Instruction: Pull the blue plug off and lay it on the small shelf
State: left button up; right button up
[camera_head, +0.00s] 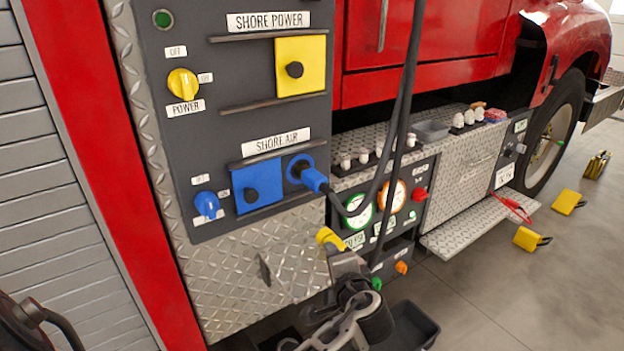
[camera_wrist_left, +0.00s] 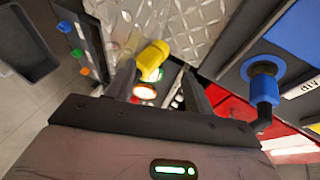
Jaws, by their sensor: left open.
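The blue plug (camera_head: 313,178) sits in the blue SHORE AIR socket (camera_head: 297,166), and a dark cable hangs from it. It also shows at the right of the left wrist view (camera_wrist_left: 266,88), apart from my fingers. My left gripper (camera_head: 343,262) is open, below the blue plug in the head view. A yellow plug-like piece (camera_head: 328,237) is at its fingertips. In the left wrist view this yellow piece (camera_wrist_left: 153,56) shows between the open fingers (camera_wrist_left: 157,75); contact cannot be told. I cannot tell which surface is the small shelf. My right gripper is not in view.
A blue square cover (camera_head: 258,184) and blue knob (camera_head: 207,204) are left of the socket. Dark cables (camera_head: 402,110) hang in front of the gauges (camera_head: 391,195). A diamond-plate step (camera_head: 475,232) juts out at right. A dark tray (camera_head: 414,326) is low beside my gripper.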

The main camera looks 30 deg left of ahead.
aim_at(322, 187)
pick_arm(q)
jog(key=w+r+n+y, duration=0.1)
jog(key=r+y, duration=0.1)
jog(key=r, duration=0.3)
jog(key=a+r+g+y, duration=0.1)
jog(key=r+y, duration=0.1)
jog(key=r, duration=0.2)
jog(key=w+a+r+n+g+y, duration=0.1)
jog(key=r+y, duration=0.1)
jog(key=r, duration=0.3)
jog(key=shift+w+r+n+y, duration=0.3)
jog(key=shift+r, duration=0.05)
jog(key=shift+b+x, duration=0.65)
jog(key=shift+x, duration=3.85)
jog(key=shift+f, duration=0.1)
grip_shut()
jog(key=shift+p+v, duration=0.5)
jog(key=shift+v, duration=2.5)
